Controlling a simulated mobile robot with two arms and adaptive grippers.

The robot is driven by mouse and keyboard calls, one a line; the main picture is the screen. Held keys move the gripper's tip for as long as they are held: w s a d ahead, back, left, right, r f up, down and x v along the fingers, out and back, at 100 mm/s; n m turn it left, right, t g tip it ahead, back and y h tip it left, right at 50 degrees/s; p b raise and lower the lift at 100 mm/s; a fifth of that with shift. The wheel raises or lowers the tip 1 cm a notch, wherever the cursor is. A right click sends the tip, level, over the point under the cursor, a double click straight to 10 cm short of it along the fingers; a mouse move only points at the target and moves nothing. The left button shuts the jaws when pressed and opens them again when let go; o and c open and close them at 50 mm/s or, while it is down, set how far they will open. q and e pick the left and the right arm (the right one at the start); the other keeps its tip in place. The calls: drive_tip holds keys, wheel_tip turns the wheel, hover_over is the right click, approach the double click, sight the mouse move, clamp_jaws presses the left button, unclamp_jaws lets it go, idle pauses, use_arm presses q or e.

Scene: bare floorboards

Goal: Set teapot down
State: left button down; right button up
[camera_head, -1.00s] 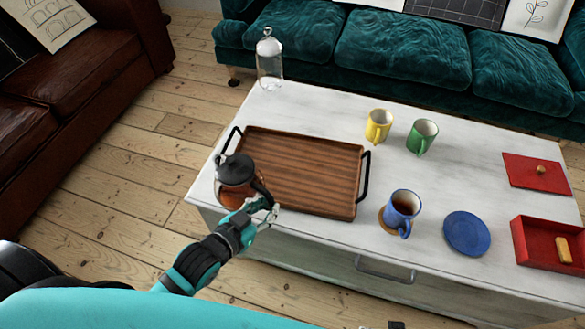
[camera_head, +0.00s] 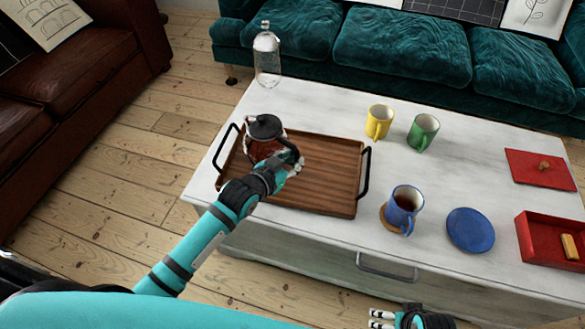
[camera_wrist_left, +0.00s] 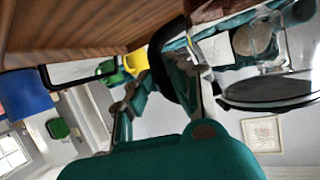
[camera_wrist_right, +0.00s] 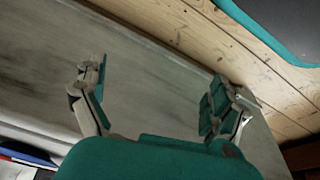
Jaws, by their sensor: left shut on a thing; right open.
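The teapot (camera_head: 264,127), with a black lid and handle and a glass body of brown tea, is over the left part of the wooden tray (camera_head: 325,170). My left gripper (camera_head: 291,162) is shut on its handle from the front right. I cannot tell whether its base touches the tray. In the left wrist view, the dark rim of the teapot (camera_wrist_left: 268,92) is at the right and the tray (camera_wrist_left: 80,25) at the upper left. My right gripper (camera_head: 382,318) is open and empty low in front of the table; its spread fingers show in the right wrist view (camera_wrist_right: 155,95).
The tray's right half is clear.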

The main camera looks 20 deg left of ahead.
use_arm(q)
drive_tip(key=shift+f+b, duration=0.45)
drive_tip(key=shift+f, duration=0.95)
use_arm(e)
drive_tip(key=shift+w+v, duration=0.25)
drive_tip(key=shift+v, duration=0.7)
drive_tip(key=shift+w+v, duration=0.2)
drive_tip(key=shift+v, duration=0.8)
use_arm(q)
drive_tip(key=shift+f, duration=0.15)
use_arm(e)
drive_tip(key=shift+r, duration=0.15)
use_arm(q)
drive_tip(key=c, duration=1.5)
unclamp_jaws()
drive_tip(key=shift+s+f, duration=0.1)
drive_tip(key=shift+f, duration=0.05)
drive_tip(key=shift+c, duration=0.2)
drive_tip(key=o, duration=0.3)
use_arm(e)
drive_tip(key=shift+r, duration=0.1)
